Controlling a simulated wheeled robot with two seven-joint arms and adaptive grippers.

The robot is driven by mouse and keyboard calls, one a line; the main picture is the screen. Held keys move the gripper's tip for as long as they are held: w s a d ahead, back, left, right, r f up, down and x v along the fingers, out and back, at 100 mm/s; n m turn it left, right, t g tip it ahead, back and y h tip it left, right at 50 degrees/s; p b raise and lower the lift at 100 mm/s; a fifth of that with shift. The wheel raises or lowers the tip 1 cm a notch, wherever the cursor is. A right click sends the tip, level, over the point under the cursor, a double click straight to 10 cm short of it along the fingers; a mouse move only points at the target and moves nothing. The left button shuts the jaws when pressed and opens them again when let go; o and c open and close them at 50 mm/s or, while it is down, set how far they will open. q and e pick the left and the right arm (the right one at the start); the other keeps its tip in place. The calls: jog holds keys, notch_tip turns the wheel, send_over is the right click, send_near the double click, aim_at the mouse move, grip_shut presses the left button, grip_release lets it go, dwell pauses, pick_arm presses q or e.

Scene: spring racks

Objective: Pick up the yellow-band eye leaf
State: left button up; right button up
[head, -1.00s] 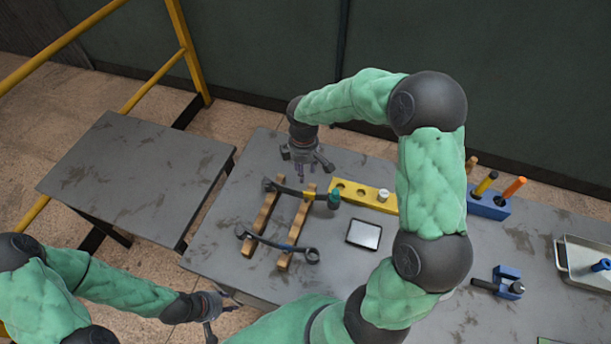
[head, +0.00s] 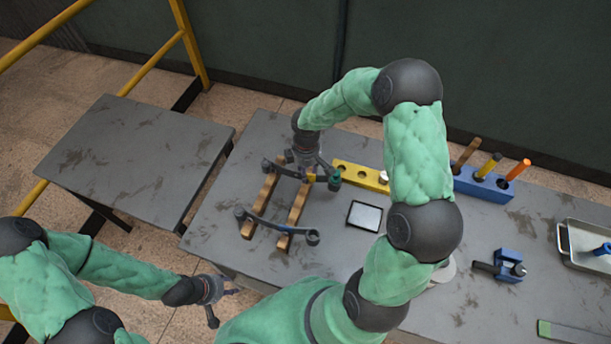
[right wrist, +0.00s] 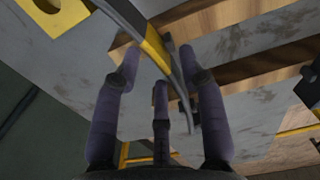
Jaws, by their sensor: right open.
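The yellow-band eye leaf (head: 311,177), a dark curved bar with a yellow band, lies across two wooden bars. My left gripper (head: 226,303) is open and empty, off the table's front edge.
A blue-band leaf (head: 262,228) lies on the same wooden bars (head: 297,213), nearer me. Beside them are a yellow holed block (head: 349,172) and a flat dark-framed plate (head: 365,216). A blue tool block (head: 465,184), blue clamp (head: 508,264) and metal tray (head: 572,240) stand right.

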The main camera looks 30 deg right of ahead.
jog(key=shift+f, duration=0.35)
grip_shut()
jog(key=shift+w+r, duration=0.1)
jog(key=shift+r, duration=0.05)
